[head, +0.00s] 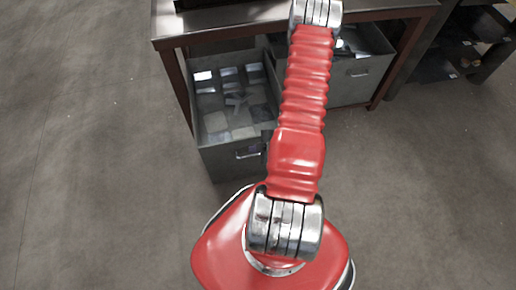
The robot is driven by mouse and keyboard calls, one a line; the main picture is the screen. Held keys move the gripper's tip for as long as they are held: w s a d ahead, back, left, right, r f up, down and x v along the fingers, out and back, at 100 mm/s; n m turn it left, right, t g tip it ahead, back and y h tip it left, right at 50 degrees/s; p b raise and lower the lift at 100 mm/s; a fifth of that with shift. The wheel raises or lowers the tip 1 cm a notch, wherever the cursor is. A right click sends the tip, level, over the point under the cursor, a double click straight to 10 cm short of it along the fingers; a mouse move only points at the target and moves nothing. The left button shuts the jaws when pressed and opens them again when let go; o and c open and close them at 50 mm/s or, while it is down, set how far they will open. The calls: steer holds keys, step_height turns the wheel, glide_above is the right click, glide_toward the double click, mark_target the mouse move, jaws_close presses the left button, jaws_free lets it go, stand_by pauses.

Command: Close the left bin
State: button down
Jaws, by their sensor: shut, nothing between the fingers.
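The left bin (228,159) is a grey open-topped drawer under the workbench, in the left middle of the head view. It is pulled out well past the bench's front edge. A metal handle (248,152) sits on its front face. Small grey and white pieces lie inside it. My red arm crosses the view just right of this bin and hides part of its right side. My gripper is not visible.
The right bin (366,80) sits under the bench (386,12), with its handle facing front, partly behind my arm. Bench legs stand at both sides. A dark shelf (458,58) stands at the far right. The floor is clear left and right.

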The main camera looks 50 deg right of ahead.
mark_target(244, 142)
steer(key=w, duration=0.1)
steer(key=w+d+f, duration=0.1)
steer(key=w, duration=0.1)
steer(key=w+d, duration=0.1)
steer(key=shift+w+d+f, duration=0.1)
steer(key=shift+w+f, duration=0.2)
steer(key=shift+f, duration=0.1)
